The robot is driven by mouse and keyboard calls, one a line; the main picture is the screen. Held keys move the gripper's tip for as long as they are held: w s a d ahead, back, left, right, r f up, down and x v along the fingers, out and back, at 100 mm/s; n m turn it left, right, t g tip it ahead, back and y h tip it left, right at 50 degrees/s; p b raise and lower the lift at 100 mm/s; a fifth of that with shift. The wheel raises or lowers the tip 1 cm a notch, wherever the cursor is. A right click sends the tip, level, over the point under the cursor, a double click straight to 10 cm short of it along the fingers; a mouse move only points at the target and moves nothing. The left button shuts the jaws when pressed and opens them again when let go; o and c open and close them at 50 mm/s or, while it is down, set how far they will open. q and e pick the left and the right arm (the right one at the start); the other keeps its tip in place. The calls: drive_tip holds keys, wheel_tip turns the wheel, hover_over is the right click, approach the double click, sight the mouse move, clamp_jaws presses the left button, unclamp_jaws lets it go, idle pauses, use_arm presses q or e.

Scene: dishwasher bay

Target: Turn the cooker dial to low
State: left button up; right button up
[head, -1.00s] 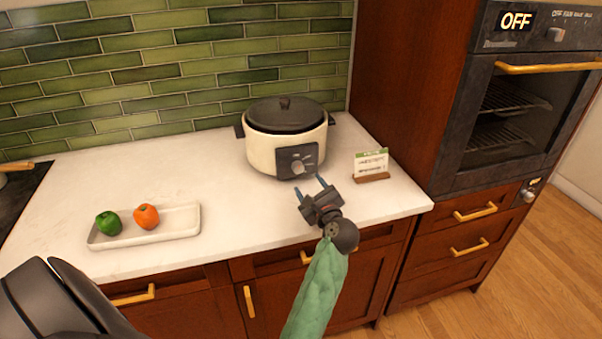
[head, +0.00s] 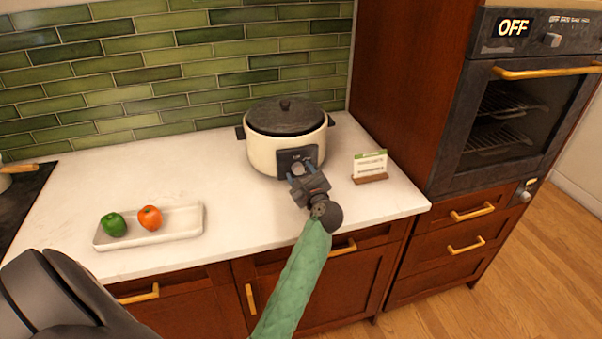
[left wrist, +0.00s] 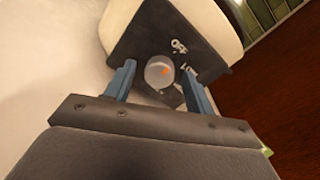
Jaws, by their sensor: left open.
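The cooker (head: 262,152) is a cream pot with a dark lid, standing at the back of the white counter. Its dark front panel (head: 310,153) carries a round grey dial, partly hidden by my gripper in the head view. In the left wrist view the dial (left wrist: 158,75) shows an orange mark, with small pale markings on the panel (left wrist: 140,40) around it. My left gripper (head: 301,171) is open in front of the panel. In the left wrist view its two blue fingers (left wrist: 159,80) stand either side of the dial, with gaps showing. My right gripper is not in view.
A small card on a wooden stand (head: 370,179) is right of the cooker. A white tray (head: 182,226) with a green pepper (head: 113,224) and a tomato (head: 150,217) lies to the left. An oven (head: 520,110) reading OFF is at the right. The counter between tray and cooker is clear.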

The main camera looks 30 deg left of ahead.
use_arm(q)
drive_tip(key=shift+c, duration=0.2)
drive_tip(key=c, duration=0.9)
drive_tip(key=shift+m, duration=0.4)
drive_tip(key=shift+m+p, duration=0.4)
drive_tip(key=shift+m, duration=0.5)
drive_tip(key=m+p, duration=0.4)
drive_tip(key=m, duration=0.2)
drive_tip(key=shift+m+t, duration=0.3)
drive_tip(key=shift+m, duration=0.1)
drive_tip(key=shift+f+m, duration=0.1)
drive_tip(key=shift+m, duration=0.4)
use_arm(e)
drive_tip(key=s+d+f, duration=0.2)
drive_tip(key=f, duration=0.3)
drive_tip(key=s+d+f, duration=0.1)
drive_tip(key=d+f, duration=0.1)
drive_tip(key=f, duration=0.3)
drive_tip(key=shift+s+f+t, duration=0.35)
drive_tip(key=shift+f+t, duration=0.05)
